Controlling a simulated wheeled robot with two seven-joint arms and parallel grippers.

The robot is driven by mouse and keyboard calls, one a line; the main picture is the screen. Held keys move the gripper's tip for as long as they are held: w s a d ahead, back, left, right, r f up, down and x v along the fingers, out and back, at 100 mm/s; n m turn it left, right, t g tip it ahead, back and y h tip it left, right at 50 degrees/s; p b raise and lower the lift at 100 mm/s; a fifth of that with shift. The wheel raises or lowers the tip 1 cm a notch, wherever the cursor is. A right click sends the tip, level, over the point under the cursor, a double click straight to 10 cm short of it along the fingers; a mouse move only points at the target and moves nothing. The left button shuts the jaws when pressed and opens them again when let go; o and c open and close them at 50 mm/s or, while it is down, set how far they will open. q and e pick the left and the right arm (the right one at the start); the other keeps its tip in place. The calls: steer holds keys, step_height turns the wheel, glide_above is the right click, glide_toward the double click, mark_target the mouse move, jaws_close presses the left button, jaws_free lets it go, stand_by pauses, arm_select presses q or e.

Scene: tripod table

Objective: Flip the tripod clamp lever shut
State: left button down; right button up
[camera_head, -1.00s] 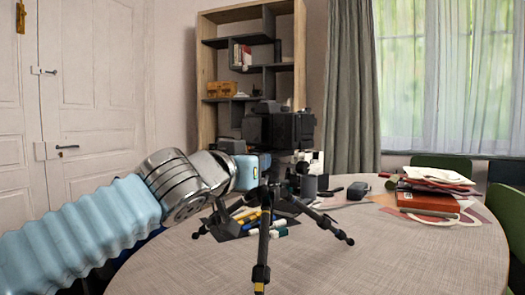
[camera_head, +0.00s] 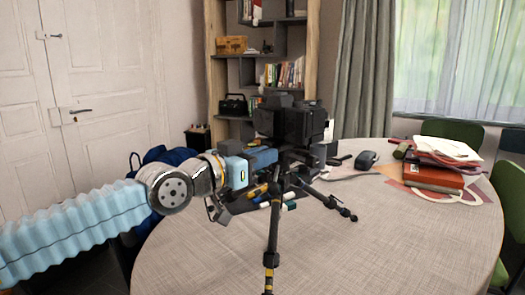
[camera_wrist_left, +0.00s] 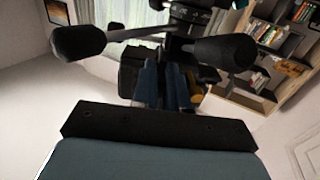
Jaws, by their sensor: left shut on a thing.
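A black tripod (camera_head: 273,230) stands on the round table with a black camera (camera_head: 290,125) on top. My left gripper (camera_head: 264,158) reaches in from the left at the tripod's head, just below the camera. Its blue fingers are close together in the left wrist view (camera_wrist_left: 163,88), shut on a small part at the head. This is probably the clamp lever, but the fingers mostly hide it. Dark rods with thick black ends, seemingly tripod parts, cross the wrist view (camera_wrist_left: 80,42). My right gripper is not in view.
Several markers (camera_head: 262,196) lie beneath the tripod on the table (camera_head: 370,235). A small black object (camera_head: 367,160) lies behind it. Red books (camera_head: 432,177) and papers sit at the right. The table's front right is clear.

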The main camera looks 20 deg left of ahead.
arm_select(q)
steer(key=c, duration=1.5)
jaws_free()
steer(key=b+v, duration=0.2)
steer(key=v, duration=1.1)
steer(key=shift+s+a, duration=0.15)
steer(key=shift+s, duration=0.15)
